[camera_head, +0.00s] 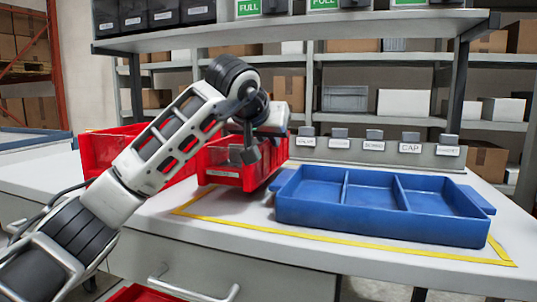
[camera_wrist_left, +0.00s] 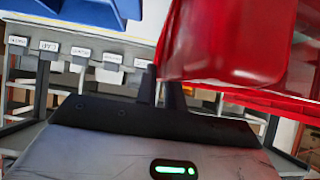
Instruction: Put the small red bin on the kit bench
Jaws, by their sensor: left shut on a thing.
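The small red bin (camera_head: 222,176) is at the middle of the head view, over the back left part of the kit bench (camera_head: 235,222). It carries a white label on its front. My left gripper (camera_head: 246,152) is shut on the bin's near wall, and its fingers hide part of it. I cannot tell whether the bin's base touches the bench top. In the left wrist view the bin (camera_wrist_left: 225,45) fills the upper right, beside the dark fingers (camera_wrist_left: 162,92). My right gripper is not in view.
A blue three-compartment tray (camera_head: 380,228) stands right of the bin, inside a yellow tape outline (camera_head: 330,241). A larger red bin (camera_head: 95,150) is at left, behind my arm. A labelled row of dispensers (camera_head: 375,150) lines the back. A shelf (camera_head: 300,32) hangs above. The front left bench is clear.

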